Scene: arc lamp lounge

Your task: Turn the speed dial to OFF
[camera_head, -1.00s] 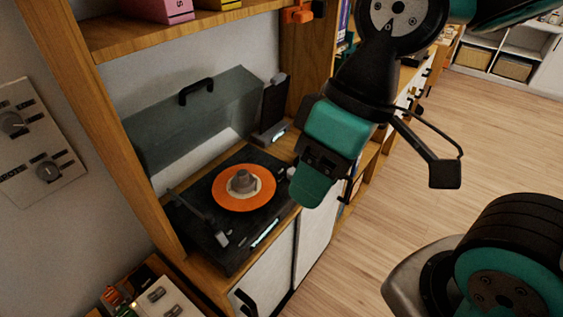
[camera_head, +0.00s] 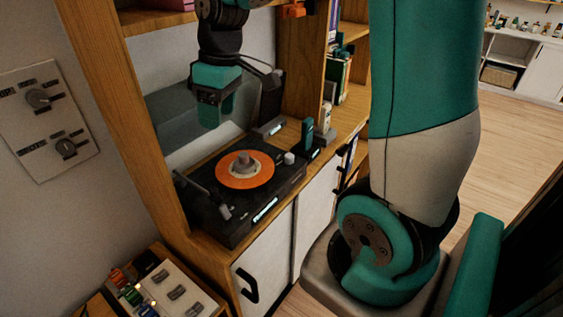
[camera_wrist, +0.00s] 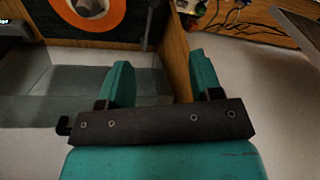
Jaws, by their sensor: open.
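The turntable (camera_head: 225,231) sits on a wooden cabinet with an orange record (camera_head: 232,181) on it. A pale round knob (camera_head: 289,158) stands at the turntable's right end. A wall panel at left carries an upper dial (camera_head: 38,98) and a lower dial (camera_head: 66,148); their labels are too small to read, so I cannot tell which knob is the speed dial. My gripper (camera_head: 212,115) is open and empty, above and behind the turntable, in front of the raised lid. In the wrist view my fingers (camera_wrist: 158,62) are apart, and the orange record (camera_wrist: 122,10) shows at the top.
The tinted lid (camera_head: 168,118) stands raised behind the turntable. A wooden shelf upright (camera_head: 140,130) lies between the wall panel and the turntable. A teal handheld device (camera_head: 306,135) stands right of the turntable. A switch box (camera_head: 175,292) is at lower left.

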